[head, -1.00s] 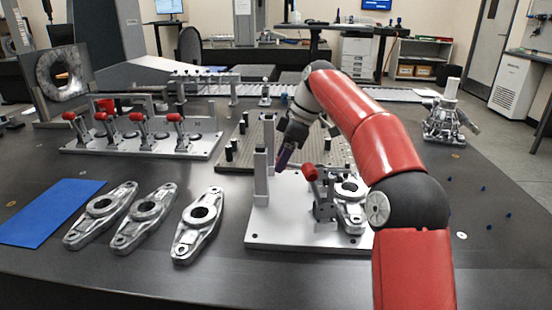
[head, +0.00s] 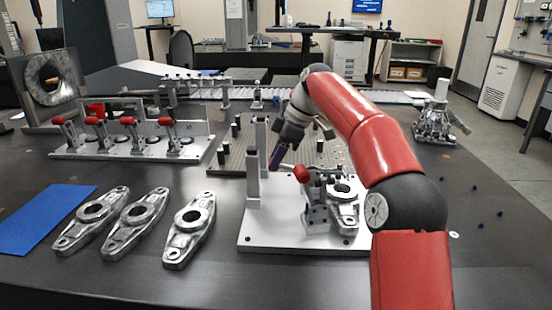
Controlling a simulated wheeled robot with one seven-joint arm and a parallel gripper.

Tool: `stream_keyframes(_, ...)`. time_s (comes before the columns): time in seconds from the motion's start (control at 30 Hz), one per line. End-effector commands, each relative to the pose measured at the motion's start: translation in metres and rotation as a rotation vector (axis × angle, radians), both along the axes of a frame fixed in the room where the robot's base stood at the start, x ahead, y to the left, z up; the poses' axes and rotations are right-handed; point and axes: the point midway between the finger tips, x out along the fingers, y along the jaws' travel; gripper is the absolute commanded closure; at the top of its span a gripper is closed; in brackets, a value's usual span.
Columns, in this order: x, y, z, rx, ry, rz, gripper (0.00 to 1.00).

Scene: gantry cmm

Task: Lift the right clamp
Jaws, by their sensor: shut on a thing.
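A toggle clamp with a red knob (head: 302,174) stands on the light grey fixture plate (head: 262,238) at the centre right. A metal casting (head: 343,212) sits just right of the clamp, partly hidden by my arm. My gripper (head: 280,152) is above the plate, to the upper left of the red knob, pointing down and left. It appears shut on a slim dark purple piece (head: 278,158), which hangs down from it. The fingertips are small and hard to make out. In the picture, the purple piece shows apart from the red knob.
An upright grey post (head: 254,180) stands close left of the gripper. Several loose castings (head: 188,230) and a blue mat (head: 45,218) lie left. Another fixture with several red-handled clamps (head: 125,148) stands behind them. A pegged plate (head: 225,160) lies behind the gripper.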

Motion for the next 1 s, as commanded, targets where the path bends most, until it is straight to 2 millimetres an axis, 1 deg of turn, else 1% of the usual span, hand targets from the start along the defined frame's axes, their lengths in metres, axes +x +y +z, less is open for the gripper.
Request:
stream_keyframes(0.03, 0.0, -0.002, -0.003, 0.036, 0.001, -0.002, 1.0)
stream_keyframes(0.17, 0.0, -0.006, 0.0, 0.169, -0.002, -0.005, 1.0)
stream_keyframes(0.2, 0.0, -0.007, 0.002, 0.224, -0.003, -0.006, 1.0)
stream_keyframes(0.37, 0.0, -0.013, 0.012, 0.355, -0.008, -0.002, 1.0)
stream_keyframes(0.43, 0.0, -0.015, 0.018, 0.363, -0.011, 0.003, 1.0)
stream_keyframes(0.53, 0.0, -0.023, 0.024, 0.369, -0.013, 0.001, 1.0)
stream_keyframes(0.8, -0.001, -0.045, 0.033, 0.632, -0.025, -0.003, 1.0)
stream_keyframes(1.0, -0.001, -0.06, 0.039, 0.797, -0.031, -0.003, 1.0)
